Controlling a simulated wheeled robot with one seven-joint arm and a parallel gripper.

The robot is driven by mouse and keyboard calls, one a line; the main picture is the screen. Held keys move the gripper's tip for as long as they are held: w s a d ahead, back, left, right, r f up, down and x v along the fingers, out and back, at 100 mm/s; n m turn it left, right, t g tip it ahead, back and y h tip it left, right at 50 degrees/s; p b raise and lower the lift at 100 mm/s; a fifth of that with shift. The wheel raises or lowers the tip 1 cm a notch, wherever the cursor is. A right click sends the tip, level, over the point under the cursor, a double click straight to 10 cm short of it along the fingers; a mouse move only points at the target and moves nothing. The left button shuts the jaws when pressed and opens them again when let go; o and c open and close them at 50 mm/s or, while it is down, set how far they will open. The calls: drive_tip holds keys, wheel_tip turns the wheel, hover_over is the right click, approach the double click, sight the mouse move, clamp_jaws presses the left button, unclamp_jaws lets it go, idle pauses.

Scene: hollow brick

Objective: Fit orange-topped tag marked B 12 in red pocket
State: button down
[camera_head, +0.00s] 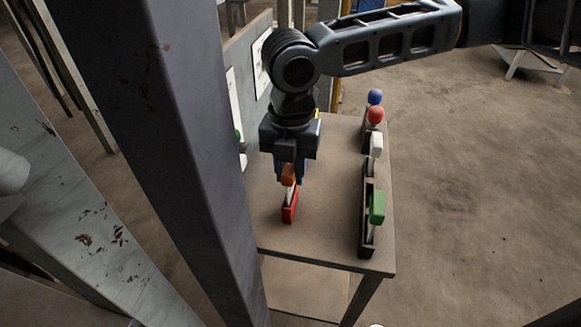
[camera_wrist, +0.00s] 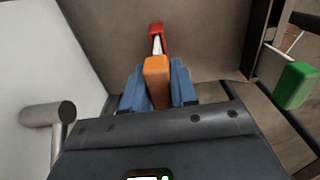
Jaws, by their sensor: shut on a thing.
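My gripper (camera_head: 289,171) points down over the table, shut on the orange top of the tag (camera_head: 288,178). In the wrist view the orange top (camera_wrist: 157,75) sits between the two blue fingers of my gripper (camera_wrist: 158,88). A white strip of the tag runs down from the top toward the red pocket (camera_head: 289,211). In the wrist view the red pocket (camera_wrist: 157,30) is just beyond the white strip, in line with it. The strip's lower end meets the pocket in the picture; I cannot tell how deep it is inside. The B 12 marking cannot be read.
A dark rack (camera_head: 367,215) along the table's right side holds tags with green (camera_head: 377,207), white (camera_head: 376,145), red (camera_head: 375,115) and blue (camera_head: 375,97) tops. A grey panel stands along the table's left side. The table (camera_head: 330,245) is bare between pocket and rack.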

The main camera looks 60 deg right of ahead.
drive_tip(key=shift+f+b, duration=0.3)
drive_tip(key=shift+f, duration=0.3)
drive_tip(key=c, duration=0.8)
unclamp_jaws()
drive_tip(key=shift+r, duration=3.9)
drive_tip(key=shift+s, duration=0.1)
